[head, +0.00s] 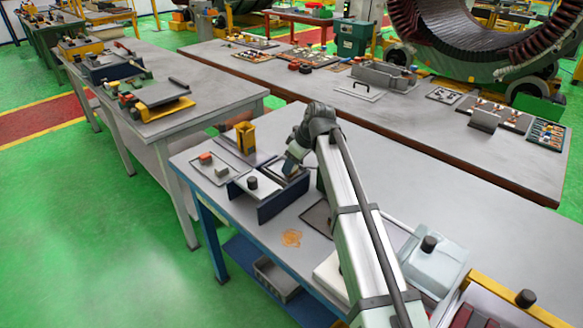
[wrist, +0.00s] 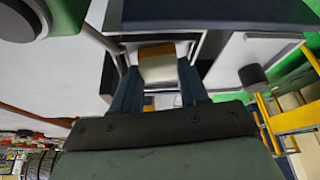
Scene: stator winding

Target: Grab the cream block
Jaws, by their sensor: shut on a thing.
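The cream block (wrist: 158,69) shows in the wrist view between the two dark blue-grey fingers of my gripper (wrist: 158,78). An orange-brown face lies along its far edge. The fingers are closed against its sides. In the head view my gripper (head: 291,172) is low over the back part of the blue-walled fixture (head: 272,207) on the near table. The cream block cannot be made out there, and the arm and fixture walls cover that spot. I cannot tell whether the block touches the surface under it.
A white plate with a black knob (head: 253,183) is just left of my gripper. A yellow holder (head: 245,138) stands behind it. A grey tray (head: 208,177) with a red block (head: 205,157) lies further left. Bare tabletop (head: 262,232) is in front.

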